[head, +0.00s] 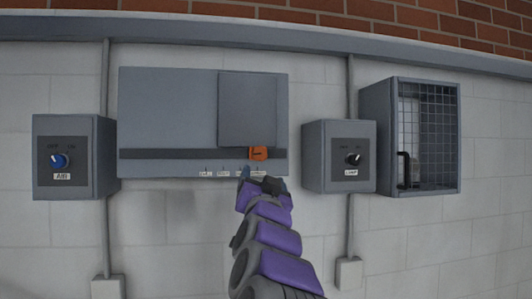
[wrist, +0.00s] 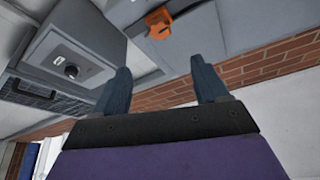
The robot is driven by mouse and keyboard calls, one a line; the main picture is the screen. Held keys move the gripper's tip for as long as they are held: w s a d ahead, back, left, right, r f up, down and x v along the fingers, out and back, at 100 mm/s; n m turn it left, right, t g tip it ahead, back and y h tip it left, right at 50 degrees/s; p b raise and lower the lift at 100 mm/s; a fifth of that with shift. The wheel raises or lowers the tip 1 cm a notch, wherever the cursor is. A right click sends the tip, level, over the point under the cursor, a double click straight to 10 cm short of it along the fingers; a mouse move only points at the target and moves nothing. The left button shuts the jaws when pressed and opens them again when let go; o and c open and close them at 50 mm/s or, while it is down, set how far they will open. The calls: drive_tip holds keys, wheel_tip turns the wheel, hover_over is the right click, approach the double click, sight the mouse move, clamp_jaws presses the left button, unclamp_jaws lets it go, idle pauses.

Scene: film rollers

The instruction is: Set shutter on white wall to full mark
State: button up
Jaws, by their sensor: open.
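The shutter (head: 247,105) is a darker grey square plate on the right part of a wide grey wall panel (head: 165,105). An orange handle (head: 258,153) sits at its lower edge, on a dark horizontal slot (head: 180,154). Several small white labels (head: 223,173) line up below the slot, too small to read surely; the gripper partly hides the right end. My gripper (head: 262,178) is just below the orange handle, apart from it. In the wrist view my gripper (wrist: 162,76) has its fingers spread with nothing between them, and the orange handle (wrist: 160,22) lies beyond the tips.
A box with a blue knob (head: 58,160) is left of the panel. A box with a black knob (head: 353,158) is close on the right. A mesh-fronted cabinet (head: 426,135) stands farther right. Conduits (head: 350,225) run down the wall. The wall below the panel is clear.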

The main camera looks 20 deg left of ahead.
sight(260, 154)
drive_tip(key=p+x, duration=1.1)
drive_tip(key=x, duration=0.2)
drive_tip(key=shift+w+a+r, duration=0.15)
drive_tip(key=shift+p+x, duration=0.95)
drive_tip(key=shift+p, duration=0.1)
drive_tip(key=shift+a, duration=0.1)
clamp_jaws()
